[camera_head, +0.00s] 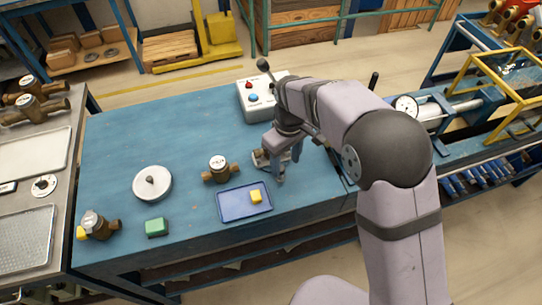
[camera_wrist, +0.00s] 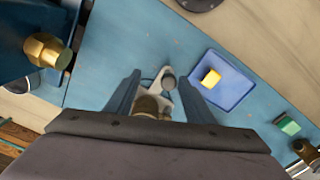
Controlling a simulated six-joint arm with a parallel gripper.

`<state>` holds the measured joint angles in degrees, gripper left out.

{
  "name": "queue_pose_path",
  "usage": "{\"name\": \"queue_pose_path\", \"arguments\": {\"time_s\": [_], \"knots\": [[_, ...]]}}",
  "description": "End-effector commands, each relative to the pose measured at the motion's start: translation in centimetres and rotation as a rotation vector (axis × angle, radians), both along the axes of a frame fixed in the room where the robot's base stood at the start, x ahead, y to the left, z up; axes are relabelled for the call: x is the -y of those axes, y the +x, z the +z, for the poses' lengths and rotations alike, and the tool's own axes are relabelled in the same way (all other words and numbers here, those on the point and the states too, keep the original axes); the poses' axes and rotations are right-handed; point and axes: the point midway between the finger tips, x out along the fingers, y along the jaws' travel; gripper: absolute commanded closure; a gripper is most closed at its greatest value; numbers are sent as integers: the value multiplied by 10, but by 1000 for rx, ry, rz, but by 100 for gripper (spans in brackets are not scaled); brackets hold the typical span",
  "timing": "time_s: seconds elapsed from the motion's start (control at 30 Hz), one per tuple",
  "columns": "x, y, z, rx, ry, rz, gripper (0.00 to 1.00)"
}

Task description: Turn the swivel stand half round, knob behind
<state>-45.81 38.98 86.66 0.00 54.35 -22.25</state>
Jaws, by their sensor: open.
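A pale grey plate with a round dark-topped knob (camera_wrist: 168,81), apparently the swivel stand (camera_wrist: 157,92), shows between my fingers in the wrist view. A brass part (camera_wrist: 146,106) sits on it, largely hidden by my gripper. In the head view the stand (camera_head: 261,159) is partly covered by my gripper (camera_head: 284,162), low over the right part of the blue bench. My gripper is open, one finger on each side of the stand. I cannot tell whether either finger touches it. In the wrist view the knob is on the far side of the brass part.
A blue tray (camera_head: 231,207) with a yellow block (camera_head: 256,196) lies close by, front left. A brass meter (camera_head: 218,166), a round grey disc with a knob (camera_head: 152,183) and a green block (camera_head: 156,227) stand farther left. A button box (camera_head: 257,103) stands behind. The back left is clear.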

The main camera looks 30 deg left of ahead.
Motion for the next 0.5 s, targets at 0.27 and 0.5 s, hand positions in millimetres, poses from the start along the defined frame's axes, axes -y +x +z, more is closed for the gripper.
{"name": "queue_pose_path", "arguments": {"time_s": [0.27, 0.5], "knots": [[5, 7, 0, 0, 0, -3, 52], [7, 12, 0, 0, 1, -1, 52]]}}
